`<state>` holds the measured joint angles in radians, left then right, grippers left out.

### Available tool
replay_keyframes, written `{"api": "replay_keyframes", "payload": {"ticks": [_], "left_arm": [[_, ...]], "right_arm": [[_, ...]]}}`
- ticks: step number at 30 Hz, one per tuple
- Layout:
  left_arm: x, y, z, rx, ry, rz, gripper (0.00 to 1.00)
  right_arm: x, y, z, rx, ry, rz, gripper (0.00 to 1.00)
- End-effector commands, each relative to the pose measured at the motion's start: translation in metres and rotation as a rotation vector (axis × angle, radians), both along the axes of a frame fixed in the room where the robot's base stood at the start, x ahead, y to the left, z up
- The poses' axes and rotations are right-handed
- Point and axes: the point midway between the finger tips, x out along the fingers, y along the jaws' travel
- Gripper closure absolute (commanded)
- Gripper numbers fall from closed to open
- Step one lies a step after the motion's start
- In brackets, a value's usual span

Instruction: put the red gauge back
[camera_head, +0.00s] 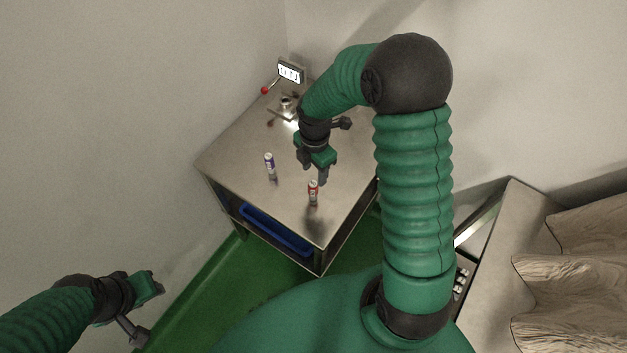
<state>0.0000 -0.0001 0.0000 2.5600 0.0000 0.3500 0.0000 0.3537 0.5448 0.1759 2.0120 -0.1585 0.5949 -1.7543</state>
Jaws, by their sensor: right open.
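A small red gauge (313,191), a cylinder with a pale band, stands upright on the metal table (240,155) near its front right. My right gripper (315,178) reaches down over the table, just above and behind the red gauge; its jaws are open and I cannot tell whether a finger touches it. A similar purple-and-white cylinder (269,164) stands upright to the left of the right gripper. My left gripper (148,310) is low at the left, off the table, with nothing visible in it; its jaw opening is unclear.
A display box (290,72) and a lever with a red ball (265,90) are at the table's back, near a small metal fixture (286,103). A blue tray (275,232) sits under the tabletop. Rumpled sacks (575,270) lie at the right. The table's left part is clear.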

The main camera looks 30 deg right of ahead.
Motion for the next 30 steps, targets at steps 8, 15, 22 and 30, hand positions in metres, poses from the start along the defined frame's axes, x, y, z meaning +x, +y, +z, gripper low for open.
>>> {"api": "replay_keyframes", "payload": {"ticks": [8, 15, 22, 30], "left_arm": [[0.000, 0.000, 0.000, 0.000, 0.000, 0.000, 0.64], [0.000, 0.000, 0.000, 0.000, 0.000, 0.000, 0.64], [0.000, 0.000, 0.000, 0.000, 0.000, 0.000, 0.64], [0.000, 0.000, 0.000, 0.000, 0.000, 0.000, 0.64]], "right_arm": [[-0.028, 0.032, 0.032, 0.000, -0.077, -0.543, 0.51], [-0.068, 0.064, 0.058, 0.091, -0.158, -1.230, 0.51], [-0.091, 0.079, 0.067, 0.186, -0.172, -1.634, 0.51], [-0.094, 0.080, 0.067, 0.195, -0.169, -1.678, 0.51]]}}
